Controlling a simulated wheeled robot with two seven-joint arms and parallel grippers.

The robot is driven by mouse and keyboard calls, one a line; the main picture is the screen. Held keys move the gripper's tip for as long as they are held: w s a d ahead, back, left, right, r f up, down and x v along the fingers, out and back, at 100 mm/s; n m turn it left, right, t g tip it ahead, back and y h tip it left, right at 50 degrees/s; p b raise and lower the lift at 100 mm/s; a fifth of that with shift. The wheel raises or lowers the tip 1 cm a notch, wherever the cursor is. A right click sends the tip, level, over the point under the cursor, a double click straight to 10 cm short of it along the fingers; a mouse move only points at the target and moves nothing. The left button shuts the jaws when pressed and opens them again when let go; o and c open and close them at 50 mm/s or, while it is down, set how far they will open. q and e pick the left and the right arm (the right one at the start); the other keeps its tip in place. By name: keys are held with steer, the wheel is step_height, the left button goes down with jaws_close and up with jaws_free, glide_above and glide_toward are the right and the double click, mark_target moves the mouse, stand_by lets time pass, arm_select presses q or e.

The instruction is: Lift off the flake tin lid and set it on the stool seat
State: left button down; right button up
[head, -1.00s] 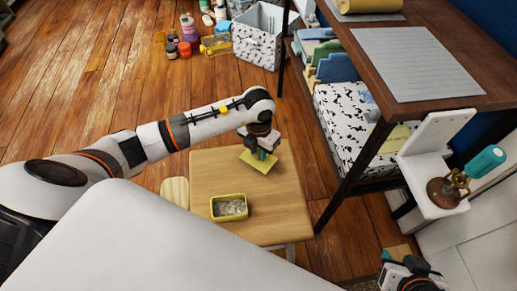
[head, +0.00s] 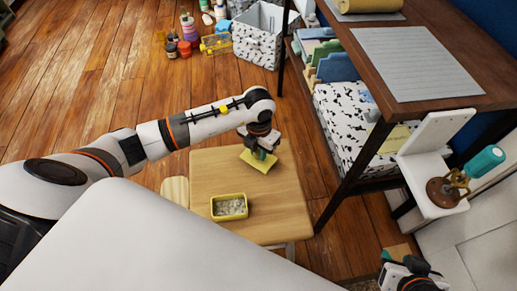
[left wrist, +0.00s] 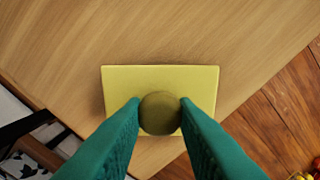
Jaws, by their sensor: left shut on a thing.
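The flake tin (head: 229,215) is a small open yellow box with pale flakes inside, standing on the wooden stool seat (head: 215,172). The yellow lid (head: 252,162) is at the far right part of the seat, apart from the tin. In the left wrist view the flat lid (left wrist: 120,84) has a round olive knob (left wrist: 160,113). My left gripper (head: 260,153) is over the lid, its green fingers shut on the knob. The lid appears at or very close to the seat; I cannot tell whether it touches. My right gripper (head: 405,275) is at the bottom right, partly cut off.
A dark wooden shelf unit (head: 440,60) stands right of the stool. A white wall bracket (head: 430,180) holds a teal-topped object (head: 485,162). A speckled bin (head: 258,40) and several bottles (head: 190,30) stand on the floor behind. The seat's middle is clear.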

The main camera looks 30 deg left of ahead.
steer(key=shift+s+d+f+g, duration=0.25)
steer(key=shift+s+f+g, duration=0.25)
steer(key=shift+s, duration=0.2)
stand_by(0.7)
arm_select(q)
steer(key=shift+f+b, duration=0.45)
steer(key=shift+f, duration=0.15)
arm_select(e)
steer(key=shift+w+a+r+t, duration=0.25)
steer(key=shift+w+t, duration=0.1)
steer(key=shift+w, duration=0.2)
steer(key=shift+w+a+r+t, duration=0.15)
steer(key=shift+w+r+t, duration=0.2)
steer(key=shift+w, duration=0.2)
steer(key=shift+w+a+r+t, duration=0.2)
steer(key=shift+w+t, duration=0.2)
steer(key=shift+w, duration=0.15)
stand_by(0.8)
arm_select(q)
steer(key=c, duration=1.1)
jaws_free()
arm_select(e)
steer(key=shift+s, duration=0.1)
